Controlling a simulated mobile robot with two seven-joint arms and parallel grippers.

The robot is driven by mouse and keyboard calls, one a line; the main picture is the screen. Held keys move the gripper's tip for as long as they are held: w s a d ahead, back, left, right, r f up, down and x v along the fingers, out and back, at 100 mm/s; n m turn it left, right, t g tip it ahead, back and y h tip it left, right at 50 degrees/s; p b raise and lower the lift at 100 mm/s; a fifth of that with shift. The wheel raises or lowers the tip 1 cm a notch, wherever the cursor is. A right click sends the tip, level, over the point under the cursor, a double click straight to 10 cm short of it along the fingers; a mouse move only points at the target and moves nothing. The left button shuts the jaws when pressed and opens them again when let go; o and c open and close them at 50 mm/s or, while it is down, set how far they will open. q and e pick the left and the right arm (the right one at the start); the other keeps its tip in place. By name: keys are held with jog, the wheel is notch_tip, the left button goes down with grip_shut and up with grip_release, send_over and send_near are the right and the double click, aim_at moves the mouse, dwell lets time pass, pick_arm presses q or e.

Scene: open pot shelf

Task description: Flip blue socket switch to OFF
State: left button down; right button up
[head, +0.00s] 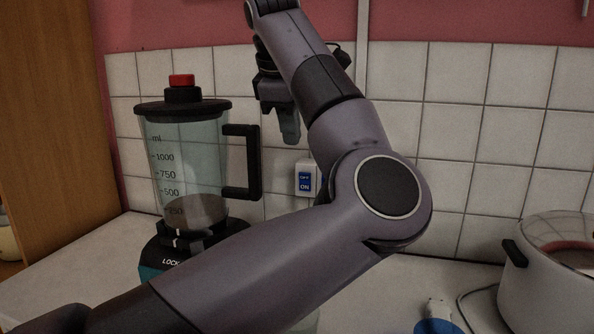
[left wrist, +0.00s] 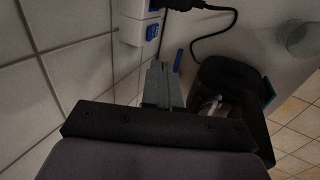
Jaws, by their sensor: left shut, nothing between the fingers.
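The blue socket switch (head: 305,182) is on a white socket on the tiled wall, with OFF above ON in the head view. In the left wrist view the switch (left wrist: 152,32) shows as a small blue patch on the white socket (left wrist: 133,30). My left gripper (head: 290,136) points down near the wall, above and slightly left of the switch, apart from it. Its fingers (left wrist: 162,70) are shut with nothing between them. My left forearm hides the area right of the socket in the head view. My right gripper is not in view.
A blender (head: 190,150) with a black lid and red knob stands left of the socket. A white pot (head: 548,280) stands at the right of the counter. A black plug and cable (left wrist: 215,22) show by the socket. A blue-and-white object (head: 436,318) lies in front.

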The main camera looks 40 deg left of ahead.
aim_at(298, 170)
pick_arm(q)
jog(key=x, duration=0.9)
jog(key=shift+f, duration=0.15)
jog(key=shift+w+a+f, duration=0.15)
jog(key=shift+w+f, duration=0.05)
jog(key=shift+f, duration=0.15)
jog(key=shift+r, duration=0.1)
